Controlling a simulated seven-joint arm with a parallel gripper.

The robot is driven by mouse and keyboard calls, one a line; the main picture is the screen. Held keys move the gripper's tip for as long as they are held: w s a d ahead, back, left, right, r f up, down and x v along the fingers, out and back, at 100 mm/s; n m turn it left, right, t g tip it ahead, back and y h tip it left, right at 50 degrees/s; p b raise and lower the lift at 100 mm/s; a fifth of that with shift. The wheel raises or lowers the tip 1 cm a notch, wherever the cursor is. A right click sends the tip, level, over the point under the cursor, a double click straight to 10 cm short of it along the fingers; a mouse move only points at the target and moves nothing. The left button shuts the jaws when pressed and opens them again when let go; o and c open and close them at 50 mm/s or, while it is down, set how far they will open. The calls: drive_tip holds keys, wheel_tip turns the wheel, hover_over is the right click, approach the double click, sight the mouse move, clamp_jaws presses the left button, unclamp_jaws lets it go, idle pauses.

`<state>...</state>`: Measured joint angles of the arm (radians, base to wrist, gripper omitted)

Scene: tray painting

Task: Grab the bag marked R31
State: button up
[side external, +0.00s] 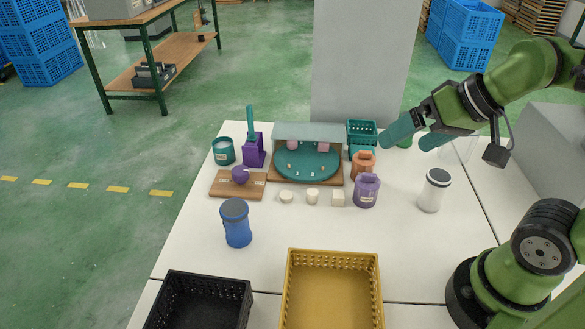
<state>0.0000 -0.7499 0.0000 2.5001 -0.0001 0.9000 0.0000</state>
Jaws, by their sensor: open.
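An orange bag-like container (363,164) and a purple one (367,191) stand close together at the right end of the wooden board, the purple one nearer the camera. The purple one has a pale label on its front; its marking is too small to read. No R31 mark is legible anywhere. My gripper (417,137) is open, with two teal fingers and nothing seen between them. In the picture it is above and to the right of both containers; its exact height is hard to tell.
A teal oval tray (300,177) sits on a board at the back. White blocks (312,196) lie before it. A blue jar (236,222) is left, a white canister (434,190) right. Black (247,292) and yellow (333,254) crates stand in front. The middle front table is clear.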

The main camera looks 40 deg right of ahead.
drive_tip(key=m+g+h, duration=0.3)
drive_tip(key=m+g, duration=0.4)
drive_tip(key=m, duration=1)
hover_over(459, 139)
drive_tip(key=w, duration=0.2)
wheel_tip(459, 139, down, 3)
drive_tip(key=d+r+m+g, duration=0.1)
drive_tip(key=d+r+m, duration=0.1)
drive_tip(key=m, duration=0.2)
drive_tip(key=shift+h, duration=0.3)
drive_tip(key=shift+s+d+f, duration=0.15)
drive_tip(key=shift+d+f, duration=0.25)
drive_tip(key=shift+f, duration=2.4)
drive_tip(key=shift+s+d+f, duration=0.2)
drive_tip(key=shift+d+f, duration=0.2)
drive_tip(key=shift+f, duration=2.4)
drive_tip(key=shift+s+d+f, duration=0.15)
drive_tip(key=shift+d+f, duration=0.25)
drive_tip(key=shift+f, duration=2.4)
drive_tip(key=c, duration=1)
drive_tip(key=shift+r, duration=0.15)
drive_tip(key=shift+c, duration=0.2)
